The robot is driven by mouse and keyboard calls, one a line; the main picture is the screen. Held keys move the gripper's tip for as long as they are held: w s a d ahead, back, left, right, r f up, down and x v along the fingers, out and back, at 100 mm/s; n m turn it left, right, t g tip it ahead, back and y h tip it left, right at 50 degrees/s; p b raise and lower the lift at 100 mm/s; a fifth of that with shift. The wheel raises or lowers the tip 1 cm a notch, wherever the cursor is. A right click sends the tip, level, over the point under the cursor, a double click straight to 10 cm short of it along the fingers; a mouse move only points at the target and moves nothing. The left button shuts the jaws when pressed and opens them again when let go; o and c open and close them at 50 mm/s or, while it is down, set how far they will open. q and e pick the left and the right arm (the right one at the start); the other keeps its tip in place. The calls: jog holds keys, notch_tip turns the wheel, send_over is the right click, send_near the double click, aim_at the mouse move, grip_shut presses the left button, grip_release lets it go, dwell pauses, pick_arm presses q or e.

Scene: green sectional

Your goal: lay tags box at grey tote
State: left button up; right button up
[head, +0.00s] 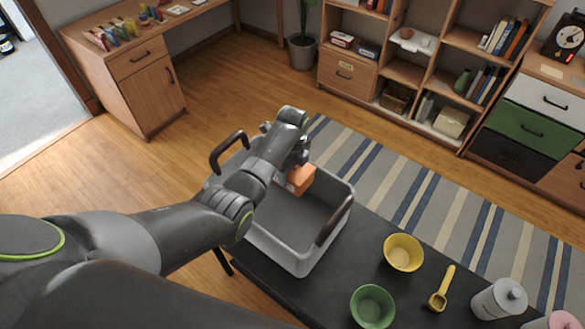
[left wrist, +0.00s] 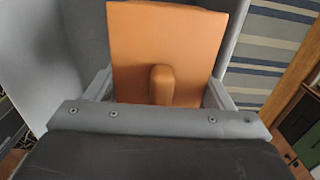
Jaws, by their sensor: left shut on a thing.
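The grey tote (head: 326,244) stands on the dark table, with its dark handles raised at two ends. An orange box (head: 302,178), which I take for the tags box, is over the far part of the tote. My left gripper (head: 299,160) reaches over the tote and is shut on this box. In the left wrist view the orange box (left wrist: 187,42) fills the space between the fingers, with grey tote walls (left wrist: 58,50) around it. Whether the box touches the tote floor I cannot tell. My right gripper is not in view.
A yellow bowl (head: 403,252), a green bowl (head: 372,307), a yellow scoop (head: 441,290) and a white canister (head: 498,299) stand on the dark table (head: 330,290) right of the tote. A striped rug (head: 420,190) and shelves (head: 400,60) lie beyond.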

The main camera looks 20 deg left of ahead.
pick_arm(q)
notch_tip(320, 180, down, 4)
jog(key=b, duration=0.3)
jog(key=shift+r, duration=0.1)
jog(key=shift+f+b, duration=2.65)
jog(key=shift+f, duration=1.05)
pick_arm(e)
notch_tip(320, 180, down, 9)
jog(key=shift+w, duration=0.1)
pick_arm(q)
jog(key=o, duration=1)
jog(key=shift+o, duration=0.2)
jog(key=shift+r+p, duration=4.05)
jog(key=shift+p, duration=0.25)
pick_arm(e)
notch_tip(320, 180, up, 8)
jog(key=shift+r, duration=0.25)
pick_arm(q)
jog(key=shift+f, duration=0.15)
